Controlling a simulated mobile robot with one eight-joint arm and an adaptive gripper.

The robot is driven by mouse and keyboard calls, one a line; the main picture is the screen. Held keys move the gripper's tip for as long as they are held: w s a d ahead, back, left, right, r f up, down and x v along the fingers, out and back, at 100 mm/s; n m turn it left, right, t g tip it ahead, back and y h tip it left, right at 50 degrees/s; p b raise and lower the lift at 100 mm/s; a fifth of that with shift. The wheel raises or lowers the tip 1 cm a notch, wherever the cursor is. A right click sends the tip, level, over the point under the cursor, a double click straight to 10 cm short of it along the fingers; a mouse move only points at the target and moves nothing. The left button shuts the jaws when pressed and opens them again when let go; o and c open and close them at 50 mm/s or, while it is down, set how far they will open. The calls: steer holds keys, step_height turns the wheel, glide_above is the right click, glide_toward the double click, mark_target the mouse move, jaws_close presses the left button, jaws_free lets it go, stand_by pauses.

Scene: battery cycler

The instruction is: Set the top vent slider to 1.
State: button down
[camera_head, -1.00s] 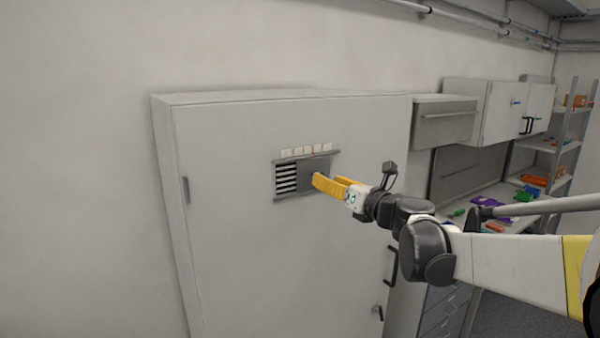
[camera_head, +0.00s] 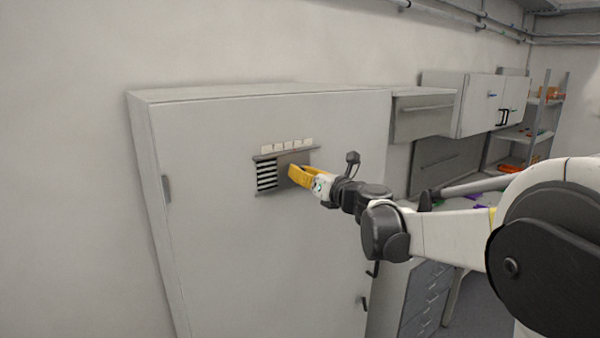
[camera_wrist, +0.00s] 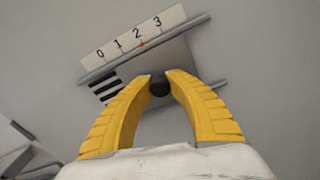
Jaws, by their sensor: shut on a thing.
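The vent (camera_head: 266,176) is set in the front of a tall grey cabinet, with dark slats bare on its left. A grey slider plate (camera_head: 284,182) covers its right part. In the wrist view the plate (camera_wrist: 178,62) carries a dark round knob (camera_wrist: 159,87). A white scale strip (camera_wrist: 130,36) above reads 0, 1, 2, 3, and a red pointer (camera_wrist: 142,44) stands at about the 2 mark. My gripper (camera_head: 292,174) has yellow fingers. In the wrist view my gripper (camera_wrist: 160,80) is shut on the knob, with a fingertip on each side.
The grey cabinet (camera_head: 240,260) has a black handle (camera_head: 364,303) low on its right. Wall cupboards (camera_head: 475,103), a drawer unit (camera_head: 425,300) and shelves (camera_head: 540,125) stand to the right. The wall (camera_head: 60,150) at the left is bare.

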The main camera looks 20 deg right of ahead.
steer(key=shift+s+a+b, duration=0.15)
steer(key=shift+s+a, duration=0.15)
steer(key=shift+a, duration=0.5)
steer(key=shift+s+a+b, duration=0.15)
steer(key=shift+s+a, duration=0.15)
steer(key=shift+a, duration=0.45)
steer(key=c, duration=1.5)
jaws_free()
steer(key=shift+w+d, duration=0.1)
steer(key=shift+d, duration=0.1)
steer(key=shift+o, duration=1.2)
steer(key=shift+a, duration=0.1)
steer(key=shift+s+d, duration=0.2)
steer(key=shift+s, duration=0.05)
glide_toward(285, 171)
steer(key=v, duration=0.4)
steer(key=shift+s+d, duration=0.1)
steer(key=shift+s, duration=0.1)
